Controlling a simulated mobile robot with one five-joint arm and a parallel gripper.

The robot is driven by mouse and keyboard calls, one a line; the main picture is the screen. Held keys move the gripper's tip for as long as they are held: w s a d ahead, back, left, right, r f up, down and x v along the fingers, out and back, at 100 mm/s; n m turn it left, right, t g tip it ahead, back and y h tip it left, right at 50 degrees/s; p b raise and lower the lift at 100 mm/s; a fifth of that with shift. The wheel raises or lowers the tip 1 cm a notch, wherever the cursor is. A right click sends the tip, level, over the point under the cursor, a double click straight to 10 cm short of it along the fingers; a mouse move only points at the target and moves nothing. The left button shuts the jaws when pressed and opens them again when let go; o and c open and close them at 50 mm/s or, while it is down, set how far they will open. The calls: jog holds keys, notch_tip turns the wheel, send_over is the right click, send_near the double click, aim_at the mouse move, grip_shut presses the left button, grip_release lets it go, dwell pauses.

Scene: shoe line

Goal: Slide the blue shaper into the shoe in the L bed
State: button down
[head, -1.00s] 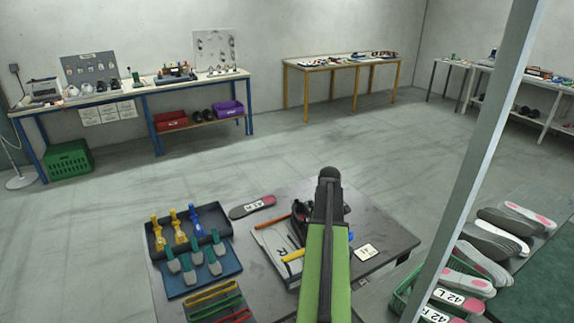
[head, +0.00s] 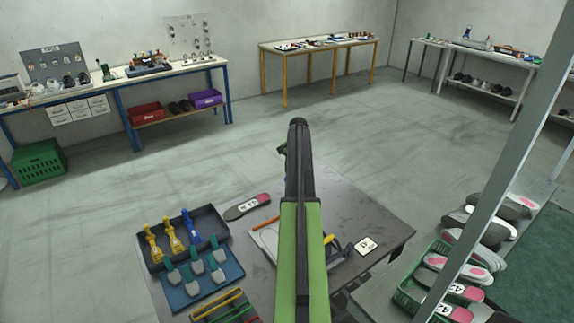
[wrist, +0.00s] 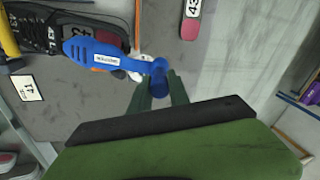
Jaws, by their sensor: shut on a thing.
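In the wrist view my gripper (wrist: 159,88) is shut on the knob end of a blue shaper (wrist: 96,52) with a white label. The shaper points left, across a dark laced shoe (wrist: 40,30). I cannot tell whether its tip is inside the shoe or above it. In the head view my arm hides most of the shoe and the held shaper. Another blue shaper (head: 191,226) lies in the dark tray (head: 215,216) beside two yellow ones (head: 162,236).
A tag marked 41 (wrist: 27,88) and a grey-pink insole (head: 247,206) lie on the bench (head: 375,212). A blue tray (head: 205,292) holds several teal-handled tools. A green crate of insoles (head: 412,282) and a grey post (head: 496,170) stand right.

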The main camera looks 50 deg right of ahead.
jog(key=shift+s+a+f+t+b, duration=0.15)
jog(key=shift+a+f+b, duration=0.1)
jog(key=shift+f+b, duration=0.25)
jog(key=shift+a+f+t+b, duration=0.15)
jog(key=shift+a+f+b, duration=0.1)
jog(key=shift+f+b, duration=0.25)
jog(key=shift+s+a+f+t+h+b, duration=0.3)
jog(key=shift+s+a+f+t+b, duration=0.25)
jog(key=shift+s+a+b, duration=0.7)
jog(key=shift+s+a+f+t+h+b, duration=0.3)
jog(key=shift+s+a+f+b, duration=0.4)
jog(key=shift+s, duration=1.2)
jog(key=shift+s+a+f+t+h+b, duration=0.3)
jog(key=shift+s+a+f+t+b, duration=0.25)
jog(key=shift+s+b, duration=0.8)
jog(key=shift+s+a+f+g, duration=0.15)
jog(key=shift+s+f+g, duration=0.3)
jog(key=shift+f, duration=0.1)
jog(key=shift+w+f+y, duration=0.25)
jog(key=shift+f+y, duration=0.05)
jog(key=shift+w+d+f+g+y+b, duration=0.15)
jog(key=shift+f+g+b, duration=0.15)
jog(key=shift+f+g, duration=0.2)
jog(key=shift+w+d+f+g+y+b, duration=0.15)
jog(key=shift+f+g+b, duration=0.15)
jog(key=shift+f, duration=0.25)
jog(key=shift+f+g+y+b, duration=0.6)
jog(key=shift+f+g+b, duration=0.5)
jog(key=shift+f, duration=0.5)
